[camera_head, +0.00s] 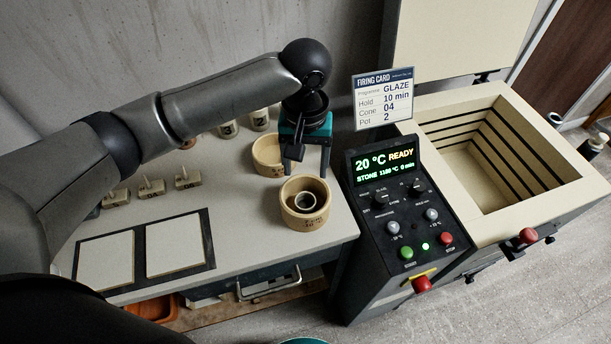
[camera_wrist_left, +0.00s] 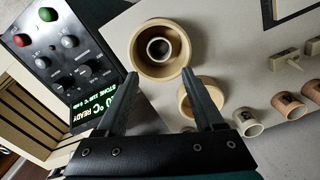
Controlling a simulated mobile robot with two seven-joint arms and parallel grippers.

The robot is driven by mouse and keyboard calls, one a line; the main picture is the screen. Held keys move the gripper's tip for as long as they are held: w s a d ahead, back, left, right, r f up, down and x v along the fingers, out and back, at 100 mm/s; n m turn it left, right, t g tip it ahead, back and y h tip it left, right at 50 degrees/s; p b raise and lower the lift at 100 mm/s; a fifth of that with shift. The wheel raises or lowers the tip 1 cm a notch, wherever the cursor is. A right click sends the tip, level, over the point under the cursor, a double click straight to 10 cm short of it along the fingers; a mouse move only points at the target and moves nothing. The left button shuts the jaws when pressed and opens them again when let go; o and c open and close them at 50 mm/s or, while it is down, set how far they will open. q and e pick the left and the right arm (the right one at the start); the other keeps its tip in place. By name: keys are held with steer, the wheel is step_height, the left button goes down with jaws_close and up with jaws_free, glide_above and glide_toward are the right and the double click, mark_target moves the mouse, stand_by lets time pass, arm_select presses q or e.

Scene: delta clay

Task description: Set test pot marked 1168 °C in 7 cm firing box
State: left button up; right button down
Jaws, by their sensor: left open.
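A round tan firing box (camera_head: 291,214) stands near the table's right front corner, its printed size too small to read surely. A small pot (camera_head: 305,201) stands upright inside it, apart from the wall; its mark is not visible. Both show in the left wrist view, the box (camera_wrist_left: 143,65) around the pot (camera_wrist_left: 159,48). A second tan box (camera_head: 264,154) sits just behind. My left gripper (camera_head: 308,163) is open and empty, above and behind the first box. My right gripper is out of view.
The kiln (camera_head: 552,192) stands open at right behind its control panel (camera_head: 390,200). A firing card (camera_head: 383,98) stands above the panel. Small cone stands (camera_head: 188,179) and two pale tiles (camera_head: 174,245) occupy the table's left. Bare tabletop lies between tiles and boxes.

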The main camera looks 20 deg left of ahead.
arm_select(q)
steer(key=shift+r+p, duration=0.3)
steer(key=shift+r, duration=1.5)
